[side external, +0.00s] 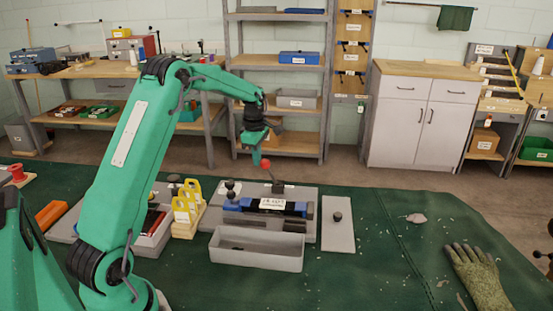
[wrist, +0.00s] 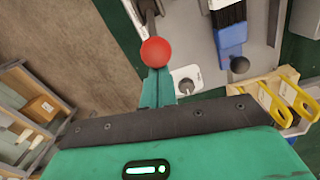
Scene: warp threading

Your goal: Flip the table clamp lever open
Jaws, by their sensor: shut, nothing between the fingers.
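The table clamp lever is a thin dark rod with a red ball knob (side external: 266,163), rising from a dark clamp base (side external: 278,187) at the back of a grey plate (side external: 222,242). In the wrist view the red knob (wrist: 156,51) is at upper middle, with the dark lever rod (wrist: 149,17) running up from it. My gripper (side external: 256,162) is shut and empty, pointing down right beside the knob. In the wrist view its green fingers (wrist: 157,88) lie together just below the knob, which partly overlaps their tips. I cannot tell whether they touch.
A grey open bin (side external: 257,260) stands in front of the clamp. Yellow-handled tools in a wooden rack (side external: 187,222) are left of it. A flat grey plate with a black knob (side external: 338,232) lies right.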

